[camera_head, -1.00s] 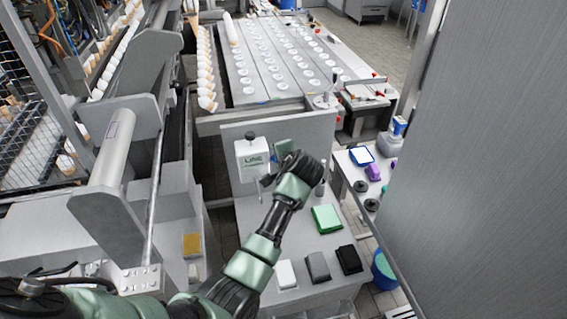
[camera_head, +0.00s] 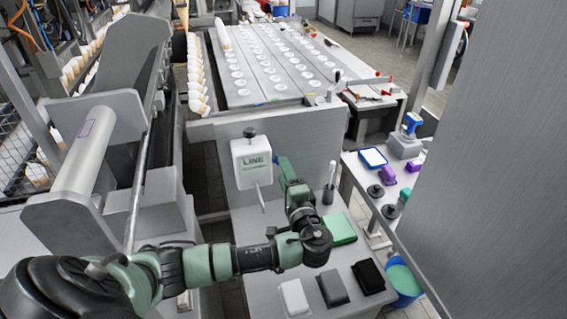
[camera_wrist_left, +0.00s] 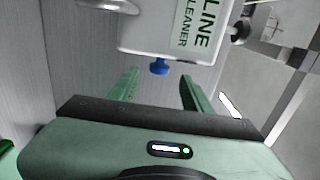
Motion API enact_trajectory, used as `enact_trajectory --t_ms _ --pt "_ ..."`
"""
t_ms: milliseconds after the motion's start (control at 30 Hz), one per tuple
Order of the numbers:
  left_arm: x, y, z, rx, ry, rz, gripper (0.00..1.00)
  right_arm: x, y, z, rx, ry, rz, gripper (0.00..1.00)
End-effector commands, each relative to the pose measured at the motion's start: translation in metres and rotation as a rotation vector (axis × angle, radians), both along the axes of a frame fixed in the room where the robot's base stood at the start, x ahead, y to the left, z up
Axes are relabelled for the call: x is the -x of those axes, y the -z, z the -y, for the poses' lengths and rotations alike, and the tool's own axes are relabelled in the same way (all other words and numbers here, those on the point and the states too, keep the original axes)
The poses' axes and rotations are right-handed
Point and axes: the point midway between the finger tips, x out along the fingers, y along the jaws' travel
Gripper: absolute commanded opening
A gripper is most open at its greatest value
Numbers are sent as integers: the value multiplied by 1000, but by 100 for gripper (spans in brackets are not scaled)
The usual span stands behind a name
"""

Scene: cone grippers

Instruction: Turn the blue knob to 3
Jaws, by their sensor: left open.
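The blue knob (camera_wrist_left: 158,67) shows in the left wrist view, at the lower edge of the white LINE CLEANER box. I cannot make out its marks or setting. My left gripper (camera_head: 283,172) is beside the right side of the box. In the left wrist view its green fingers (camera_wrist_left: 160,80) are open and empty, one on each side of the knob in the picture, apparently short of touching it. My right gripper is out of view.
A green cloth (camera_head: 338,229) and white (camera_head: 294,297), grey (camera_head: 332,288) and black (camera_head: 369,277) pads lie on the table below my arm. A tall metal wall (camera_head: 490,190) closes off the right side. A side table holds a blue-rimmed tray (camera_head: 373,158).

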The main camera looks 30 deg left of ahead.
Motion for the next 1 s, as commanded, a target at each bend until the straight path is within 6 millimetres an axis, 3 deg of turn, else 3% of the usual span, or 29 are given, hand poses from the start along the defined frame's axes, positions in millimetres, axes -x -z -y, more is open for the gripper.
enact_trajectory --t_ms 267,600,633,800,1000 --pt "-25 -2 -29 -1 -1 -2 49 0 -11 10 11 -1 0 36" --pt "-29 0 -33 2 0 -1 49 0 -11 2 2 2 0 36" --pt "-29 0 -33 2 0 -1 46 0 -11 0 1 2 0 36" --pt "-29 0 -33 2 0 -1 0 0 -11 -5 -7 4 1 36" --pt "-28 -1 -33 7 0 -6 0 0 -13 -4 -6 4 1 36"
